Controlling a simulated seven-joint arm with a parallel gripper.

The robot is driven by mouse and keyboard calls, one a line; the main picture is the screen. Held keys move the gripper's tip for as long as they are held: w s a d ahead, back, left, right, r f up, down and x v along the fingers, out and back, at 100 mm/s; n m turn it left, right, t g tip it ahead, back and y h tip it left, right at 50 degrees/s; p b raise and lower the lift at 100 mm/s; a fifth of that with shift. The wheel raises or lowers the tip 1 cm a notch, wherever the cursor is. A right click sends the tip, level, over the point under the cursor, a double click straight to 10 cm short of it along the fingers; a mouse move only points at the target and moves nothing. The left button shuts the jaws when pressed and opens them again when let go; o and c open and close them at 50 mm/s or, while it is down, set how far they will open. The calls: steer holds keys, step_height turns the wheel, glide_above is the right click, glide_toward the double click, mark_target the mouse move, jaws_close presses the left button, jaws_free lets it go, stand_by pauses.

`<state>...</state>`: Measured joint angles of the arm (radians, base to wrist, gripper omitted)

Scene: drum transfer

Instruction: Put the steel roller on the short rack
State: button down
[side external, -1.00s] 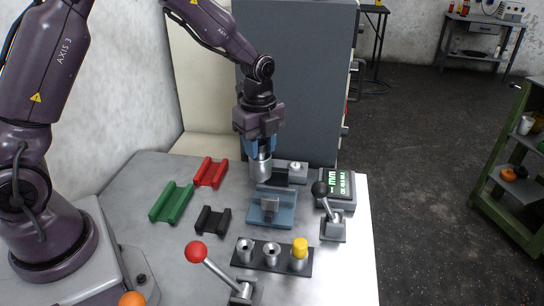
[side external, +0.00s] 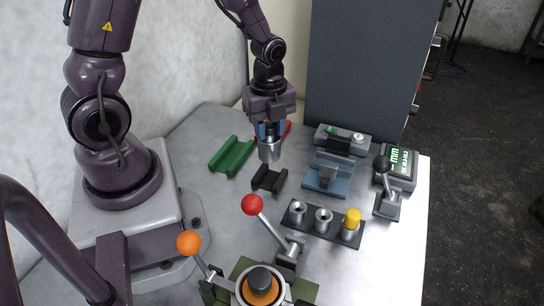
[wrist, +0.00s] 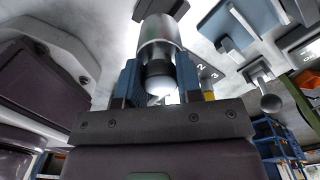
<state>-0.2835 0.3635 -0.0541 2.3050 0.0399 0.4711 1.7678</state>
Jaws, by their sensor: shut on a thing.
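The steel roller (side external: 269,151) is a shiny grey cylinder held between the blue fingers of my gripper (side external: 270,134). My gripper points down and is shut on it, with the roller hanging below the fingers. The roller (wrist: 159,38) also shows in the wrist view, between the fingers (wrist: 160,78). The short rack is the small black grooved one (side external: 268,180) on the table. The roller is above and just behind it in the side view, apart from it. In the wrist view a dark part of the rack (wrist: 162,8) shows beyond the roller.
A longer green rack (side external: 231,156) lies left of the black one; a red rack (side external: 287,130) is partly hidden behind my gripper. A blue fixture (side external: 328,176) stands to the right. A red-knobbed lever (side external: 253,204) and a holder with steel cups (side external: 323,221) are in front.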

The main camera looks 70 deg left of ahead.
mark_target(270, 148)
steer(key=shift+f, duration=2.85)
steer(key=shift+f, duration=0.1)
steer(key=c, duration=0.8)
jaws_free()
step_height(270, 148, up, 12)
steer(key=shift+d+r, duration=0.1)
steer(key=shift+r, duration=0.15)
steer(key=shift+s+d+r+n+t, duration=1.05)
steer(key=shift+s+r+n, duration=0.45)
steer(key=shift+r+n, duration=1.25)
steer(key=shift+s+d+r+n+t, duration=0.8)
steer(key=shift+s+d+r+n, duration=0.55)
steer(key=shift+r+n, duration=1.4)
steer(key=shift+s+d+r+n+t, duration=0.95)
steer(key=shift+s+r+n, duration=0.9)
steer(key=shift+n, duration=1.65)
